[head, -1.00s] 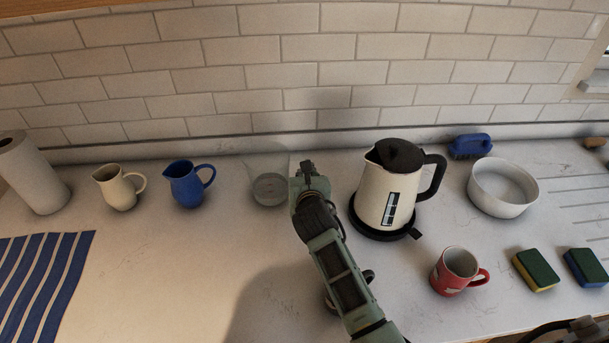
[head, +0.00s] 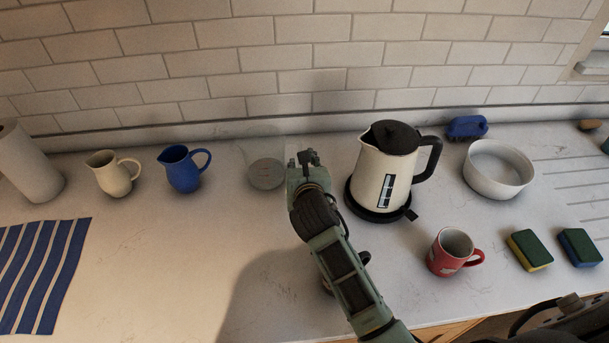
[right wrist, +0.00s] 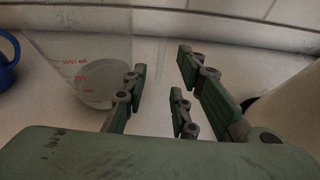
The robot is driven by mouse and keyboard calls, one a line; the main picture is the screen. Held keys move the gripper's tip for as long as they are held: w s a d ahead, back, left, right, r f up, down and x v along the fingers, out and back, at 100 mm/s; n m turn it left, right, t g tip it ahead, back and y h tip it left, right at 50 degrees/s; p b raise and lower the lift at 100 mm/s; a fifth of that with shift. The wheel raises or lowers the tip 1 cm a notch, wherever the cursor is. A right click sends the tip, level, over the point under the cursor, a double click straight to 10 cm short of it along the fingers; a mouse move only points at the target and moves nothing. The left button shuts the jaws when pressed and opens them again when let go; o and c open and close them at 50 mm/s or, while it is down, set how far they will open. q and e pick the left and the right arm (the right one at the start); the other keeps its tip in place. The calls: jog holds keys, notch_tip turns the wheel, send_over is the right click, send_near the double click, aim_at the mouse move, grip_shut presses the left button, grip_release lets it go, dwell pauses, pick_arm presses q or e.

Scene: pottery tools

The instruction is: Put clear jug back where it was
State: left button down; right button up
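The clear jug (head: 266,174) stands upright on the counter, between the blue jug and the kettle. It is see-through and faint. In the right wrist view the clear jug (right wrist: 85,75) shows red measuring marks and stands left of the fingers. My right gripper (head: 306,160) is just right of the jug in the head view. Its fingers (right wrist: 165,88) are spread, with no solid thing visible between them. Whether a finger touches the jug or its clear handle, I cannot tell. My left gripper is not in view.
A cream kettle (head: 383,180) stands close right of my right gripper. A blue jug (head: 183,172) and cream jug (head: 110,176) stand to the left. A red mug (head: 451,252), white bowl (head: 498,172) and sponges (head: 529,249) are to the right. The front-left counter is clear beside the striped cloth (head: 45,270).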

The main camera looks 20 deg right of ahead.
jog(key=v, duration=0.7)
jog(key=shift+s+r, duration=0.1)
